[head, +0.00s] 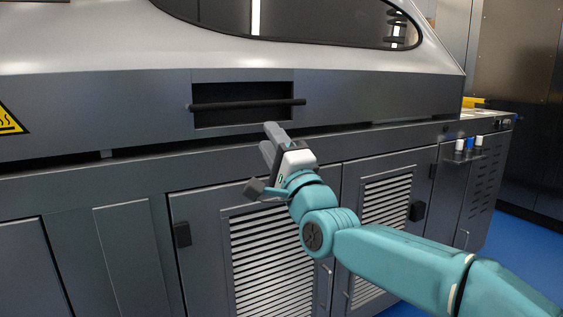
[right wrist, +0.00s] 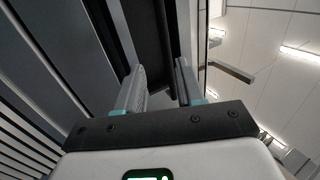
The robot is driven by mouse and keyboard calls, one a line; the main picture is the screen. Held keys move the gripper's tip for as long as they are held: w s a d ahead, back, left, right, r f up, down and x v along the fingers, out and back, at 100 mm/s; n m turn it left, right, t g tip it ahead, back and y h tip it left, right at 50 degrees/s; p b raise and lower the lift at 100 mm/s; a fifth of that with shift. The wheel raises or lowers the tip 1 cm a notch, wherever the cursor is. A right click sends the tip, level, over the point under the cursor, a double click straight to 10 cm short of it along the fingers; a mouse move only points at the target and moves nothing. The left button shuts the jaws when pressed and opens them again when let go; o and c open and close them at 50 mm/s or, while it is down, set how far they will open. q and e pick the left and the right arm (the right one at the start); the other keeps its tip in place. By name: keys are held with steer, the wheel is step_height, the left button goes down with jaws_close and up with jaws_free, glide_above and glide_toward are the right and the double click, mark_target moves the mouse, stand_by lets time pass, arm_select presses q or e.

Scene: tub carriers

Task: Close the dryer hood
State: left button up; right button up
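The dryer hood (head: 120,95) is a large silver and dark grey cover with a curved window at the top. Its lower edge lies just above the dryer's base, with a thin dark gap along the seam. A black bar handle (head: 245,104) spans a dark recess in the hood's front. My right gripper (head: 270,138) is just below the handle in the head view, fingers pointing up at the hood. Its fingers are apart in the right wrist view (right wrist: 160,68), with dark surface beyond and nothing clearly held. My left gripper is not in view.
The base has vented cabinet doors (head: 270,255) with black latches. At the right, a side shelf (head: 470,153) holds small white and blue items. A yellow warning sign (head: 9,121) is on the hood's left. Blue floor (head: 522,235) is open at the right.

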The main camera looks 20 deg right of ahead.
steer(key=shift+v, duration=2.1)
